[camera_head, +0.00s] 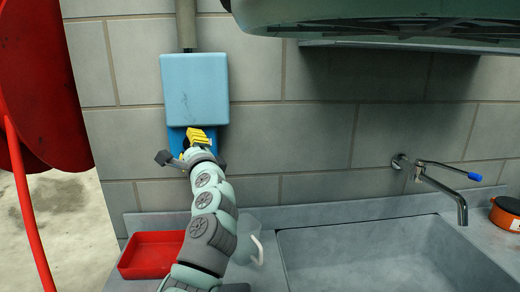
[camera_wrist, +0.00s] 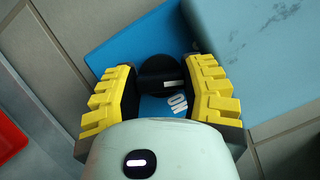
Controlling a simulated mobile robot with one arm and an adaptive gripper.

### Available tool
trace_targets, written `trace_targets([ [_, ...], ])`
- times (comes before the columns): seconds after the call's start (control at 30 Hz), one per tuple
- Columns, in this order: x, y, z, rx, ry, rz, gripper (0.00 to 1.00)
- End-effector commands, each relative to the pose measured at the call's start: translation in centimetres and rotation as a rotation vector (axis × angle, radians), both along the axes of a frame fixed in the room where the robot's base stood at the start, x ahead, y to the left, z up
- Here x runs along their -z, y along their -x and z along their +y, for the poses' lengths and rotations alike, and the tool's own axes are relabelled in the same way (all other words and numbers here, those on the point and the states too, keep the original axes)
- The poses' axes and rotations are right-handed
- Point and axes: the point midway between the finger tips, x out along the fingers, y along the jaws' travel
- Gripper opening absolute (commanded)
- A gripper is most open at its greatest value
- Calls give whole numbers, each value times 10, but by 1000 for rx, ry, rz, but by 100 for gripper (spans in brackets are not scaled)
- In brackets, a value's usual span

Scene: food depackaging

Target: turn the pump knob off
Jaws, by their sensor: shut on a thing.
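The black round pump knob (camera_wrist: 161,76) sits on a blue panel (camera_wrist: 120,45) in the wrist view. It has a short white mark on its face. A white "ON" label (camera_wrist: 178,103) shows on the panel beside the knob, close to the white mark. My gripper (camera_wrist: 163,88), with yellow ridged fingers, is shut on the knob, one finger on each side. In the head view my gripper (camera_head: 201,136) is at the blue panel (camera_head: 177,140) under a light blue wall box (camera_head: 195,90). There my arm and fingers hide the knob.
A red tray (camera_head: 150,256) and a clear pitcher (camera_head: 249,240) stand on the counter by my arm. A grey sink (camera_head: 390,260) with a wall tap (camera_head: 440,183) is at right. An orange pot (camera_head: 506,212) is at far right. A large red object (camera_head: 40,90) stands at left.

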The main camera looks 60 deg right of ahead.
Motion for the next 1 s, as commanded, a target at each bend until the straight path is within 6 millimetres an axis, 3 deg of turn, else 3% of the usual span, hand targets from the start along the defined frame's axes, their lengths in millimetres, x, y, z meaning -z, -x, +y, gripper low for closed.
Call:
trace_targets([
  [0.43, 2, -1, 0, -2, 194, 232, 8],
  [1.0, 3, -1, 0, -3, 243, 293, 8],
])
